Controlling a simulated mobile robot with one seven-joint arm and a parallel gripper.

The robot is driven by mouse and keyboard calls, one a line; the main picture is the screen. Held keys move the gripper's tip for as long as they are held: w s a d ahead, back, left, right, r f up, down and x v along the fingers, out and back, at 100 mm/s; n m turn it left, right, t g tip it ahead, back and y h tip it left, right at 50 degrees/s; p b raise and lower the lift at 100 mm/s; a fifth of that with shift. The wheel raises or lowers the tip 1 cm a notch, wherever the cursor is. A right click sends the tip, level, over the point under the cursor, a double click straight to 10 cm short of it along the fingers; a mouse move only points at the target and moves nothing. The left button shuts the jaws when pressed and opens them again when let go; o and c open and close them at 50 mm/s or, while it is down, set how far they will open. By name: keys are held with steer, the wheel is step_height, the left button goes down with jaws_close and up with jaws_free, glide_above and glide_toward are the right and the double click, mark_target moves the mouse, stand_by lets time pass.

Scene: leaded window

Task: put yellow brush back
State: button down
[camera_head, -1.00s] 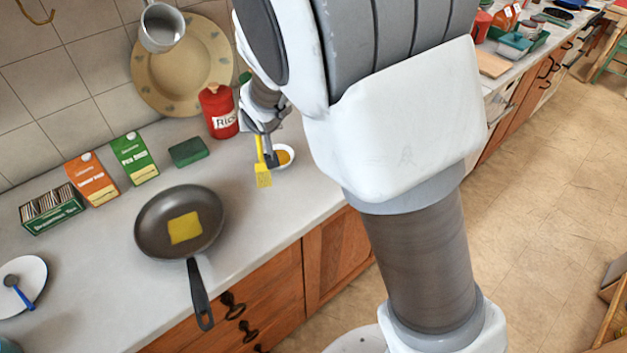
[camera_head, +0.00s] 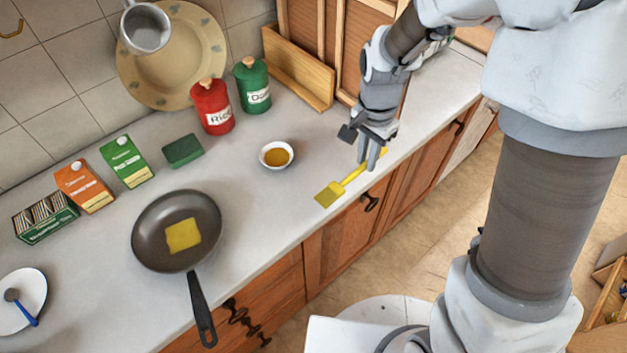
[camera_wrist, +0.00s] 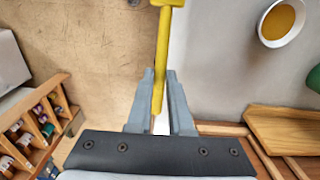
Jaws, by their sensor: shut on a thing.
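My gripper (camera_head: 372,150) is shut on the handle of the yellow brush (camera_head: 352,178). In the head view the brush slants down to the left over the counter's front edge, its flat head at the lower left; I cannot tell how high it is held. In the wrist view the handle (camera_wrist: 162,60) runs up from between the two grey fingers (camera_wrist: 160,105), and the brush head is mostly cut off at the top. A white bowl (camera_head: 264,163) with orange-yellow liquid stands to the left of the gripper. A dark pan (camera_head: 150,228) with a yellow square in it lies further left.
Red (camera_head: 211,108) and green (camera_head: 252,88) canisters and wooden boards (camera_head: 298,75) stand along the back. Cartons (camera_head: 126,160) and a green sponge (camera_head: 183,150) are at the left. The counter (camera_head: 270,215) between pan and brush is clear.

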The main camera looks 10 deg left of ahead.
steer(key=shift+s+d, duration=0.1)
steer(key=shift+s, duration=0.1)
steer(key=p, duration=0.2)
glide_above(314, 185)
step_height(314, 185, down, 7)
steer(key=shift+s+d+r, duration=0.1)
steer(key=shift+f, duration=2.05)
steer(key=shift+f, duration=0.15)
steer(key=c, duration=0.8)
jaws_free()
